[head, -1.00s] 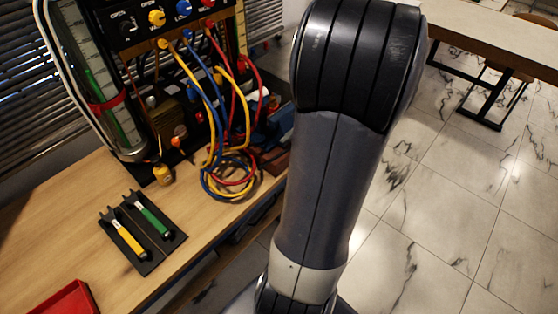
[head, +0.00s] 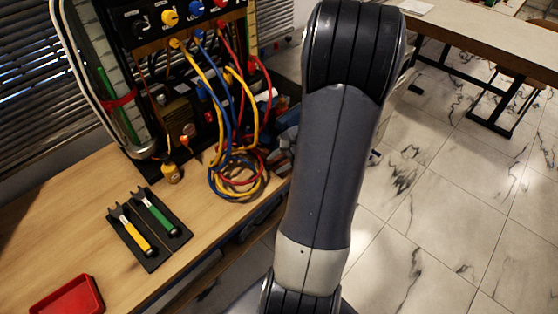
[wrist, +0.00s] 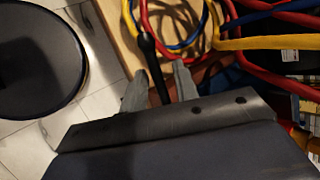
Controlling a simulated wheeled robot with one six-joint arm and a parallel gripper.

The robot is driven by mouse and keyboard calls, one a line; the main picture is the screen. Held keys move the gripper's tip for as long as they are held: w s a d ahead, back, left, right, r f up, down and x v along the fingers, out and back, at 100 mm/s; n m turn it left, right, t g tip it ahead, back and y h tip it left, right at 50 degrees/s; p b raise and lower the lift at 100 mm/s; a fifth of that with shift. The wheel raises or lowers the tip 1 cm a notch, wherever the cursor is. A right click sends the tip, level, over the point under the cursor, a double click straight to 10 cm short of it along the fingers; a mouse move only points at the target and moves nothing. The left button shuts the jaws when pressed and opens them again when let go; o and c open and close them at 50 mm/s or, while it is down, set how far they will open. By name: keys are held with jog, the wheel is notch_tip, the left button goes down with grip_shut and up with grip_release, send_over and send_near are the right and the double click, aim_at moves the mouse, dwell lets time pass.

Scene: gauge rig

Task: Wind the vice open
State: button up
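A thin dark bar with a round black knob (wrist: 147,42) shows in the wrist view. It looks like the vice's handle. My gripper (wrist: 160,84) has its two grey fingers apart, one on each side of this bar. A narrow gap seems to show beside the bar, and I cannot make out firm contact. The vice body is not clear. A bluish-grey shape (head: 283,153) at the bench edge in the head view may be part of it, half hidden by my arm. My gripper is hidden in the head view.
Looped yellow, blue and red cables (head: 238,178) hang from the panel (head: 190,20) close to the bar. A black holder (head: 155,245) with a yellow-handled and a green-handled tool lies on the bench, near a red tray (head: 67,300). Open tiled floor lies to the right.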

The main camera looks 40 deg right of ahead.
grip_shut()
dwell(0.6)
